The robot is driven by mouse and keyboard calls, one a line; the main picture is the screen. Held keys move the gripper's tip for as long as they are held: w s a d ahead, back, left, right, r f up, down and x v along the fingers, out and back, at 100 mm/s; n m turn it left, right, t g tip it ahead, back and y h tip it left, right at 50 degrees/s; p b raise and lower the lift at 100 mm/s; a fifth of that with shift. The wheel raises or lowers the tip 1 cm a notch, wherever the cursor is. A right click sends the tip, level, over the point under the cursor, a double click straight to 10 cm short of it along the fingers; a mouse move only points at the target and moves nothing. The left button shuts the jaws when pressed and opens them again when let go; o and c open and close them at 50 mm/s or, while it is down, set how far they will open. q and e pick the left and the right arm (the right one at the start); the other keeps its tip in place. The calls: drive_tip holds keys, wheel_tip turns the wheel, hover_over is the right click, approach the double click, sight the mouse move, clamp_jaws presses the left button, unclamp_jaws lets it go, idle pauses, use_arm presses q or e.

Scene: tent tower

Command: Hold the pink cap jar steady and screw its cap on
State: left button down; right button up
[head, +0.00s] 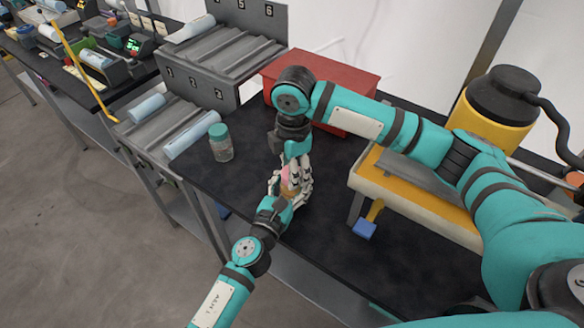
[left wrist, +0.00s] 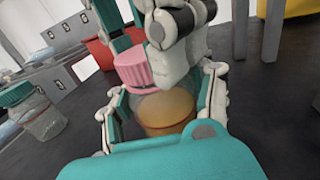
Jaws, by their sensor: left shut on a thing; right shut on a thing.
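The pink cap jar (left wrist: 166,112) is a clear jar with amber contents, between the fingers of my left gripper (left wrist: 163,108). In the head view my left gripper (head: 284,196) is shut on it over the black table. The ribbed pink cap (left wrist: 134,66) is at or just above the jar's mouth; I cannot tell whether they touch. My right gripper (head: 294,170) comes down from above and is shut on the cap. Its white finger parts hide the cap's right side in the left wrist view. Fingers cover most of the jar and cap in the head view.
A teal-capped clear jar (head: 221,143) stands to the left on the black table (head: 330,215). A red bin (head: 345,82) is behind the arms. A tan-edged stand (head: 420,205) with a yellow canister (head: 495,108) is at right. Grey racks (head: 205,85) are at left.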

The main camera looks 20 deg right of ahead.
drive_tip(key=m, duration=0.4)
drive_tip(key=shift+f+m, duration=0.1)
drive_tip(key=shift+m, duration=0.3)
drive_tip(key=shift+s, duration=0.1)
drive_tip(key=o, duration=1.3)
drive_tip(key=shift+r, duration=2.3)
drive_tip(key=shift+r, duration=0.1)
drive_tip(key=shift+c, duration=0.3)
